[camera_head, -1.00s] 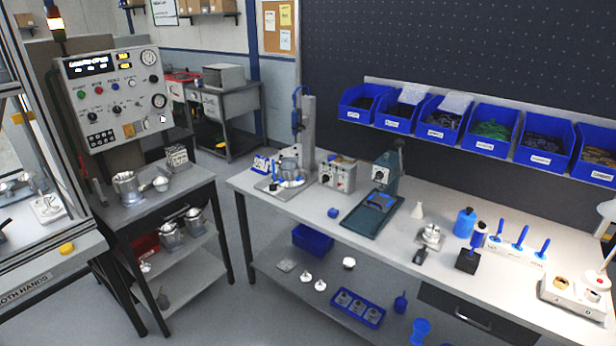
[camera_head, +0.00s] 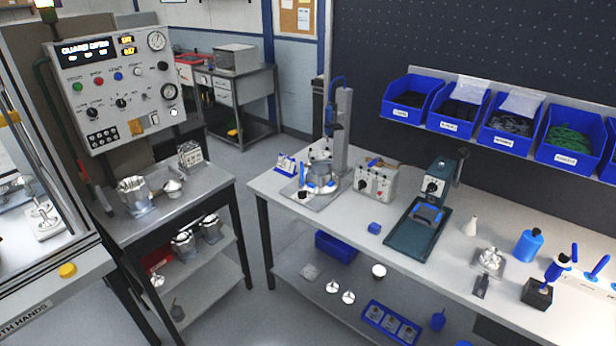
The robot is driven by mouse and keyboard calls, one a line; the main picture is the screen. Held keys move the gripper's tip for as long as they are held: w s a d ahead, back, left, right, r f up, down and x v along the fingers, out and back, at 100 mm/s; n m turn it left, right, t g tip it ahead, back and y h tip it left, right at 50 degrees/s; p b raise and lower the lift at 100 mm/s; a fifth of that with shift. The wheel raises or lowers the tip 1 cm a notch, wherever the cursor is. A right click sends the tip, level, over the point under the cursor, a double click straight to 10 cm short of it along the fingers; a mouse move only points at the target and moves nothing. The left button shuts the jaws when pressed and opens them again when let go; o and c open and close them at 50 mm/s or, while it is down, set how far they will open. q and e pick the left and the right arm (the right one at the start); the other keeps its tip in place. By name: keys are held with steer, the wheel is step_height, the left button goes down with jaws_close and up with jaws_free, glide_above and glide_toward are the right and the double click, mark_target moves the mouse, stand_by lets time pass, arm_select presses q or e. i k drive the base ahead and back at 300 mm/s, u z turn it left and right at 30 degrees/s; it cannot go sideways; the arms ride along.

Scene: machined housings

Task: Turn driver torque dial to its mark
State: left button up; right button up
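A larger control panel (camera_head: 118,90) at the left carries gauges, coloured buttons, small knobs and a lit display. No dial is labelled legibly, so I cannot tell which is the torque dial or see its mark. Neither of my grippers is in view.
A dark green press (camera_head: 422,225), a blue bottle (camera_head: 528,246) and a black block (camera_head: 537,292) stand on the long bench (camera_head: 455,270). Blue bins (camera_head: 411,99) line the wall behind. A side table (camera_head: 190,200) holds metal housings. Open floor lies between the tables.

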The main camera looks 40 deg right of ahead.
mark_target(362, 184)
steer(key=u, duration=0.1)
steer(key=i, duration=0.85)
steer(key=z, duration=0.15)
